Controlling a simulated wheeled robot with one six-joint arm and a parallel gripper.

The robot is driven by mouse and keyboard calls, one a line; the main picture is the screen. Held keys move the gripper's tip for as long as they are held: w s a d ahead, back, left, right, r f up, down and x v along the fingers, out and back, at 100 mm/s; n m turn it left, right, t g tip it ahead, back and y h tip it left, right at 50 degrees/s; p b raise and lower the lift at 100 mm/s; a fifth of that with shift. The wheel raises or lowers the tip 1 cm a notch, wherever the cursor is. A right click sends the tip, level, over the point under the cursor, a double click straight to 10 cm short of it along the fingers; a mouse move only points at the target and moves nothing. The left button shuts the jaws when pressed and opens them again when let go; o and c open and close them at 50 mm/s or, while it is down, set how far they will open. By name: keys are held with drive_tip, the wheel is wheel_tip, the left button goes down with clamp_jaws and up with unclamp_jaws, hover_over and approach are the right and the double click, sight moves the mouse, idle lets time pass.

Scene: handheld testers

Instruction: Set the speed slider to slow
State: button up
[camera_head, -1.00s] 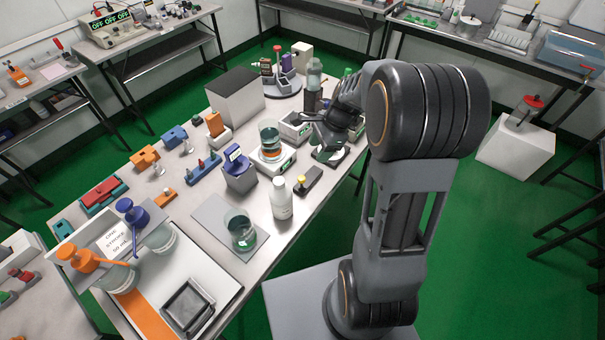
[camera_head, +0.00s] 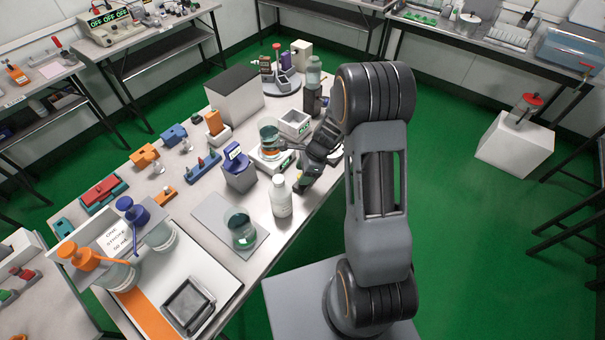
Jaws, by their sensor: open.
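A small black device, which had a yellow knob on top a second ago, lies near the right edge of the bench. Its lower end (camera_head: 302,188) shows just right of the white bottle, and my gripper covers most of it. I cannot make out the knob's position or any speed marking. My gripper (camera_head: 293,161) is open over this device.
A white capped bottle (camera_head: 281,197) stands close left of the device. The glass (camera_head: 269,135) sits on a white scale (camera_head: 262,160) beside my gripper. A second scale (camera_head: 294,122) is behind. A beaker (camera_head: 240,230) stands nearer on a grey mat (camera_head: 208,211).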

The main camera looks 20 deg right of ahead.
drive_tip(key=shift+a+f, duration=0.2)
drive_tip(key=shift+f, duration=0.3)
drive_tip(key=shift+c, duration=0.3)
clamp_jaws()
